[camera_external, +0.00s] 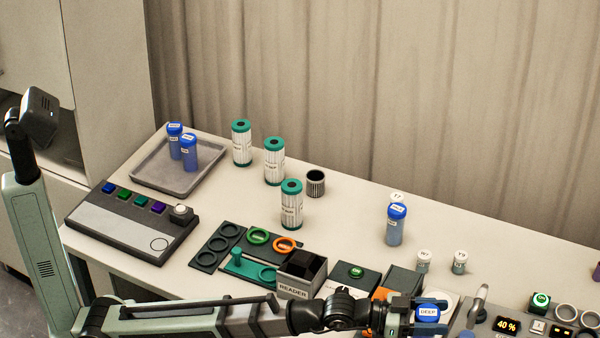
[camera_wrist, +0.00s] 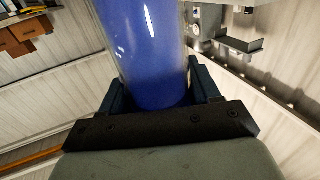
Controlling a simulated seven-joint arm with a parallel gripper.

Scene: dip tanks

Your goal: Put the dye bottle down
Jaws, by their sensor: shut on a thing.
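My gripper (camera_external: 416,316) is at the lower right of the external view, over the front part of the table. It is shut on the dye bottle (camera_external: 428,312), whose blue top is labelled DEEP. In the wrist view the bottle (camera_wrist: 145,50) is a large clear cylinder filled with deep blue, between the two dark fingers of my gripper (camera_wrist: 160,92). The bottle's lower part is hidden in the external view, so I cannot tell whether it touches anything beneath.
A grey tray (camera_external: 150,180) at the back left holds two blue bottles. Another blue-capped bottle (camera_external: 397,226) stands right of centre, near small white-capped vials (camera_external: 459,262). White-and-green cylinders (camera_external: 274,161), a button panel (camera_external: 130,222) and a READER box (camera_external: 300,272) stand left. Open tabletop lies mid-table.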

